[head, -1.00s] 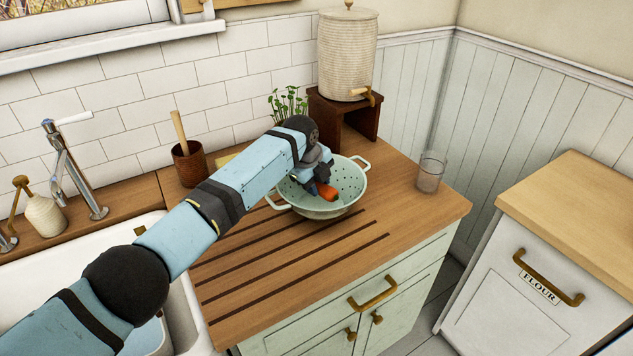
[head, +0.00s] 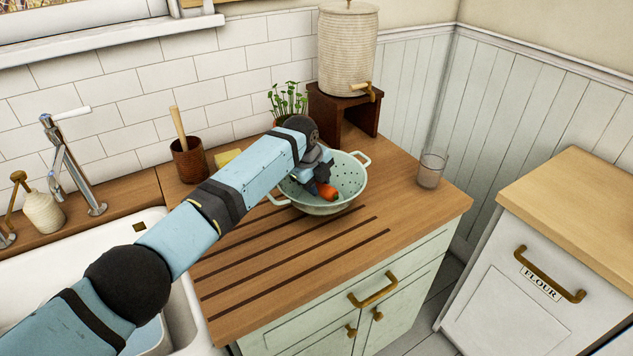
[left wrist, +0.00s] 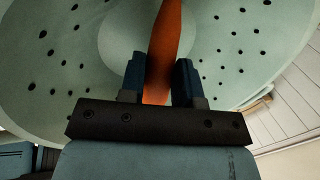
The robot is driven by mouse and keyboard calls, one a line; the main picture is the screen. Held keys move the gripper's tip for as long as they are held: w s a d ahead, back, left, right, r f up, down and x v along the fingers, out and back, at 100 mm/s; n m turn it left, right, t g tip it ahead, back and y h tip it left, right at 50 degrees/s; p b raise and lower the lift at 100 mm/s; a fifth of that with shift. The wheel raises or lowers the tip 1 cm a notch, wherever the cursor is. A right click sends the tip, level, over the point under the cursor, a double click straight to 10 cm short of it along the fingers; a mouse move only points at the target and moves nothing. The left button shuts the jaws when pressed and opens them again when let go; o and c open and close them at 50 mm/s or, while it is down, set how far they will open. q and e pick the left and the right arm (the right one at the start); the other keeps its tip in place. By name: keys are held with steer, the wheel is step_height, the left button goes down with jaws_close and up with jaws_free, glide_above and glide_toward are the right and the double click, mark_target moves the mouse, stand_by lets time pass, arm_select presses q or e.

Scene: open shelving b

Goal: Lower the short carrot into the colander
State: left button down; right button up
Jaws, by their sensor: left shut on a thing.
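The colander (head: 350,178) is pale green with holes and two handles, and stands on the wooden worktop in the head view. My left gripper (head: 318,188) is inside its rim, shut on the short orange carrot (head: 327,192). In the left wrist view the carrot (left wrist: 164,45) stands out between the two fingers of the gripper (left wrist: 160,80), with the perforated colander wall (left wrist: 225,40) behind it. Whether the carrot touches the colander's bottom I cannot tell. My right gripper is not in view.
A drinking glass (head: 432,168) stands right of the colander. A ceramic dispenser (head: 347,55) on a dark wooden stand (head: 362,115), a potted plant (head: 288,100) and a brown utensil pot (head: 188,160) are behind. The sink (head: 110,245) is at left. The grooved worktop (head: 300,265) in front is clear.

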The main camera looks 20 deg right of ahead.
arm_select(q)
steer(key=c, duration=0.8)
jaws_free()
steer(key=shift+o, duration=0.2)
